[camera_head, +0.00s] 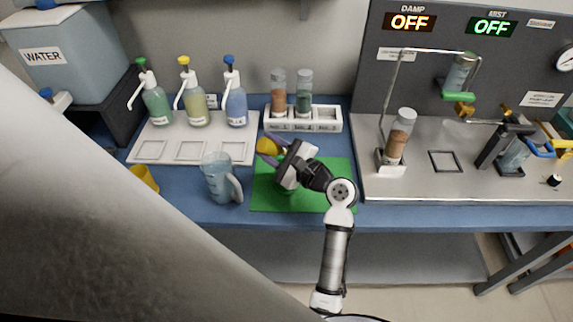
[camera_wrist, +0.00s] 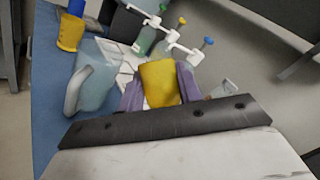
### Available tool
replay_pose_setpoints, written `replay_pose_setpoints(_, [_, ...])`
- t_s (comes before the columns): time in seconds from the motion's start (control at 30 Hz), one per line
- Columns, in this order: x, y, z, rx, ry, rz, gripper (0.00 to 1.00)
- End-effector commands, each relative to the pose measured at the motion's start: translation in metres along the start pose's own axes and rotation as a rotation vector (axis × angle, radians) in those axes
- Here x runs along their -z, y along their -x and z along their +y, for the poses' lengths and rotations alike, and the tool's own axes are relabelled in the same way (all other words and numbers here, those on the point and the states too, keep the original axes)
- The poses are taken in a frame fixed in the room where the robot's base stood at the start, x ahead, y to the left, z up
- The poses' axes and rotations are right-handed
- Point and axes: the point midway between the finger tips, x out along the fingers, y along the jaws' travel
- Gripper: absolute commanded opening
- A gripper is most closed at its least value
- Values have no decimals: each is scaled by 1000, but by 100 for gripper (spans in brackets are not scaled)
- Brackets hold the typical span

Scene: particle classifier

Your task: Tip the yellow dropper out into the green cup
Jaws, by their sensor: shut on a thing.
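My gripper (camera_head: 268,150) is shut on the yellow dropper (camera_head: 264,146), holding it above the back left of the green mat (camera_head: 318,202). In the wrist view the dropper (camera_wrist: 159,82) sits between the purple fingers (camera_wrist: 160,92), with only its wide yellow part showing. It looks tilted in the head view, and I cannot see its mouth or contents. A small darker green shape (camera_head: 284,187) below my gripper may be the green cup. It is mostly hidden by my gripper and hard to tell from the mat.
A clear jug (camera_head: 219,180) stands just left of the mat, with a yellow cup (camera_head: 144,178) farther left. Several pump bottles stand on a white tray (camera_head: 190,151) behind. A white rack (camera_head: 303,120) with two vials is behind the mat, and a metal bench (camera_head: 440,180) is right.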

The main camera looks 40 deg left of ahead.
Motion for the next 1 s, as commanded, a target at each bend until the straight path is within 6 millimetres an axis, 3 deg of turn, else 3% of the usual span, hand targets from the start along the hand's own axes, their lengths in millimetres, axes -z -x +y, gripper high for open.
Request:
replay_pose_setpoints(0.33, [0, 0, 1, -5, 12, 4, 13])
replay_pose_setpoints(0.43, [9, -4, 22, -72, 184, 55, 13])
replay_pose_setpoints(0.6, [11, -7, 33, -158, 394, 129, 13])
replay_pose_setpoints(1.0, [12, -8, 38, -197, 479, 159, 13])
